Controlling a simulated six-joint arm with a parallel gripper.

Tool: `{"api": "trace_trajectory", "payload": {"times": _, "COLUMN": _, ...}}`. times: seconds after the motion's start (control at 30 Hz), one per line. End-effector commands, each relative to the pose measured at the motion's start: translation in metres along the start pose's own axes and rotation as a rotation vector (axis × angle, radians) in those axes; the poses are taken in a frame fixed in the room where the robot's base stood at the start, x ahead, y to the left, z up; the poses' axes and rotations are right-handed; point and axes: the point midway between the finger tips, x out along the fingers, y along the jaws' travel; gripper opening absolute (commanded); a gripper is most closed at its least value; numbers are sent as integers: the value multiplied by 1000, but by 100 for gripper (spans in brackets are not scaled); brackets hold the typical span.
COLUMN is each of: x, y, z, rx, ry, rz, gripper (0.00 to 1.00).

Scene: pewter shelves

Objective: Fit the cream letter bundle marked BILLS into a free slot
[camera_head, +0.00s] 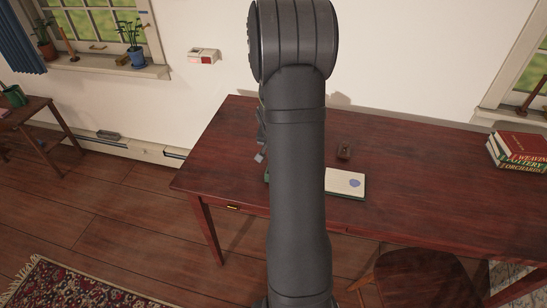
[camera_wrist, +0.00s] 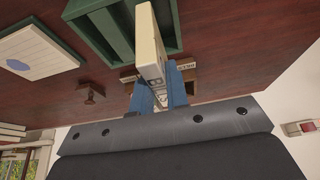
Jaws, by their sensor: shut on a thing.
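The cream letter bundle (camera_wrist: 150,45) shows in the wrist view, with part of its dark lettering visible near the fingers. My gripper (camera_wrist: 155,90) is shut on it, with a blue finger on each side. The bundle's far end overlaps the green slotted rack (camera_wrist: 112,45) on the table. I cannot tell whether that end is inside a slot or above it. Dark slots with green dividers show to the left of the bundle. In the head view my arm hides the bundle and nearly all of the rack.
A chair (camera_head: 420,280) stands in front.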

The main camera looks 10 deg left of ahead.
Motion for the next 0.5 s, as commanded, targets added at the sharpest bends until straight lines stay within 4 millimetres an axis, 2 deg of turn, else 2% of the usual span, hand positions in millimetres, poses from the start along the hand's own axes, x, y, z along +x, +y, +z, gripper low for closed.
{"api": "trace_trajectory", "payload": {"times": 0.13, "x": 9, "y": -14, "z": 0, "rx": -1, "ry": 0, "rz": 0, "gripper": 0}}
{"api": "trace_trajectory", "payload": {"times": 0.27, "x": 16, "y": -16, "z": 2, "rx": 1, "ry": 0, "rz": 1, "gripper": 0}}
{"api": "trace_trajectory", "payload": {"times": 0.5, "x": 45, "y": -15, "z": 15, "rx": 0, "ry": -1, "rz": 1, "gripper": 0}}
